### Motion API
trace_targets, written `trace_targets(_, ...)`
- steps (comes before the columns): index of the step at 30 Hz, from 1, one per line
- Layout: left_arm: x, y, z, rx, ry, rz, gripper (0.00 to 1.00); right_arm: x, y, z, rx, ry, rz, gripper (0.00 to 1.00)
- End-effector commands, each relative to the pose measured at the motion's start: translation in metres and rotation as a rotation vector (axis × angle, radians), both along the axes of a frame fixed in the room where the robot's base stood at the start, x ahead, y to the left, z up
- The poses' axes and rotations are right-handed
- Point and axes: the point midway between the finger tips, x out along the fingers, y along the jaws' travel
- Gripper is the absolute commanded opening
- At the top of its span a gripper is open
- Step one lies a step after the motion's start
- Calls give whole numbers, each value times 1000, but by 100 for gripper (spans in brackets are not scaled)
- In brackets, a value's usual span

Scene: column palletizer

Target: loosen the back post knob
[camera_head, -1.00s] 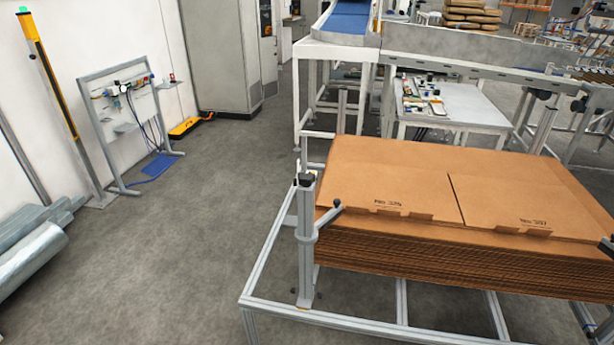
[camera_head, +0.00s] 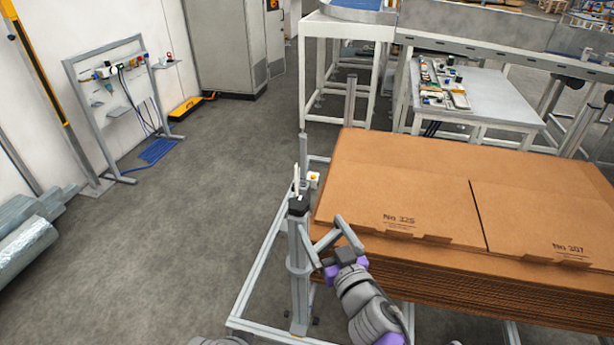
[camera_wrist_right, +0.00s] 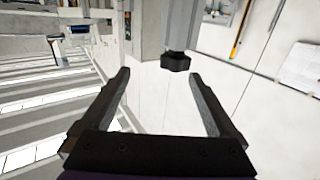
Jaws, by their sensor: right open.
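A black knob (camera_head: 298,206) sits on top of the grey upright post (camera_head: 299,270) at the near left corner of the frame. In the right wrist view the same black knob (camera_wrist_right: 175,62) shows at the end of the post, ahead of the gap between my fingers. My right gripper (camera_head: 320,229) is open and empty, right of the post and lower than the knob. Its fingers (camera_wrist_right: 158,75) stand apart with nothing between them, and the knob looks clear of both. The post's side lever is partly hidden by the gripper. My left gripper is not in view.
A stack of brown cardboard sheets (camera_head: 400,185) lies right of the post, close to my right arm. The frame's rail (camera_head: 258,268) runs along its left side. Another post (camera_head: 349,115) stands behind the stack. Open floor (camera_head: 180,235) lies to the left.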

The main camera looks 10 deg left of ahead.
Motion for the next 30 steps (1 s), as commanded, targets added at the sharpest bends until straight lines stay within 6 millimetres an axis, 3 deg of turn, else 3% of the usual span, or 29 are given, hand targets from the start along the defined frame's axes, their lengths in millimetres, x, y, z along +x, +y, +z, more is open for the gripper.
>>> trace_targets(1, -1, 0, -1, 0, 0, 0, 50, -3, 13, 0, 7, -11, 39, 94)
trace_targets(5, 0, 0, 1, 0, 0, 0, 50, -2, 27, 1, 16, -21, 78, 94)
trace_targets(21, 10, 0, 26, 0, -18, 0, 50, 67, 76, 4, 15, -21, 73, 94)
trace_targets(30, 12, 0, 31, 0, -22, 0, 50, 81, 87, 1, 15, -21, 73, 94)
